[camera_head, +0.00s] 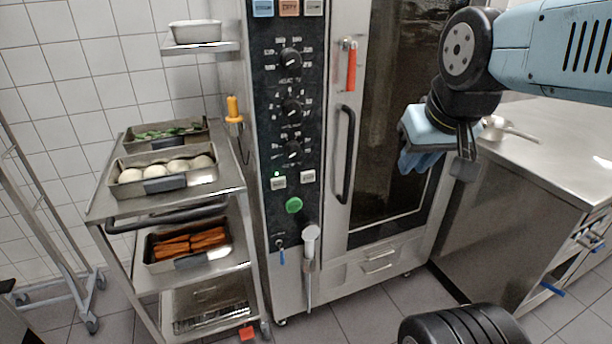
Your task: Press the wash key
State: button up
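The oven's dark control panel (288,130) stands left of centre. Two small pale keys (278,183) and (308,176) sit below the dials. Their lettering is too small to read, so I cannot tell which is the wash key. My gripper (430,150) hangs in front of the oven's glass door, right of the panel and apart from the keys. Its fingertips are unclear.
Three black dials (291,110), a green button (294,205) and a red-handled latch (350,68) are on the oven. A door handle (345,155) stands out between panel and gripper. A trolley (230,178) with food pans is left; a steel counter (540,160) is right.

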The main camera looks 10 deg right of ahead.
grip_shut()
dwell(1.4)
